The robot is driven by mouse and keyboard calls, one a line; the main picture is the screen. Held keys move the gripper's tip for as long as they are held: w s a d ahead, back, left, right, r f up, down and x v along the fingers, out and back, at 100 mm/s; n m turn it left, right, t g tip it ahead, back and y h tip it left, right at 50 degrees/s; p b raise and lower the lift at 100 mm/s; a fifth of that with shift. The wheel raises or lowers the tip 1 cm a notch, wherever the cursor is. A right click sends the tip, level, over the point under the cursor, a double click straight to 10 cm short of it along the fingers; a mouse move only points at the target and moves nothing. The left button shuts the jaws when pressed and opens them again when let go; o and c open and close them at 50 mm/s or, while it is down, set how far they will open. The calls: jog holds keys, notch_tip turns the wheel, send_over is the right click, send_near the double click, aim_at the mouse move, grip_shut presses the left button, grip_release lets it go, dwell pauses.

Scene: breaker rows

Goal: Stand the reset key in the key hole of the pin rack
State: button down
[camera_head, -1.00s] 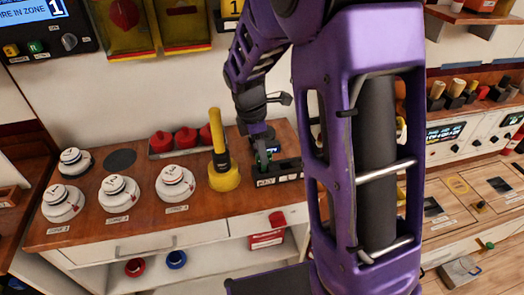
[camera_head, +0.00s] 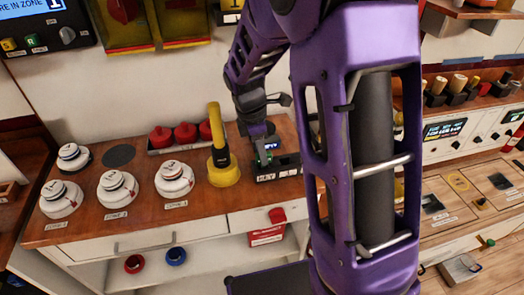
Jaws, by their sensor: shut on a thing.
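The pin rack (camera_head: 290,168) is the dark low block with a "KEY" label at the right part of the wooden counter. My gripper (camera_head: 262,162) points down at its left end, just above or at the key end. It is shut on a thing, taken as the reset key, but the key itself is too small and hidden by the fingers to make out. A small green patch shows between the fingers. I cannot tell whether the key touches the hole or how upright it is. My arm hides the rack's right end.
A yellow post with a round base (camera_head: 223,170) stands close left of my gripper. White round detectors (camera_head: 118,188) sit further left on the counter (camera_head: 140,212). A tray of red caps (camera_head: 186,137) is behind. A small lit screen (camera_head: 271,144) is behind the rack.

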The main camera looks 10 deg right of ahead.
jog(key=shift+f, duration=0.5)
jog(key=c, duration=0.7)
grip_release()
notch_tip(320, 180, up, 17)
jog(key=a+p, duration=0.2)
jog(key=a, duration=0.1)
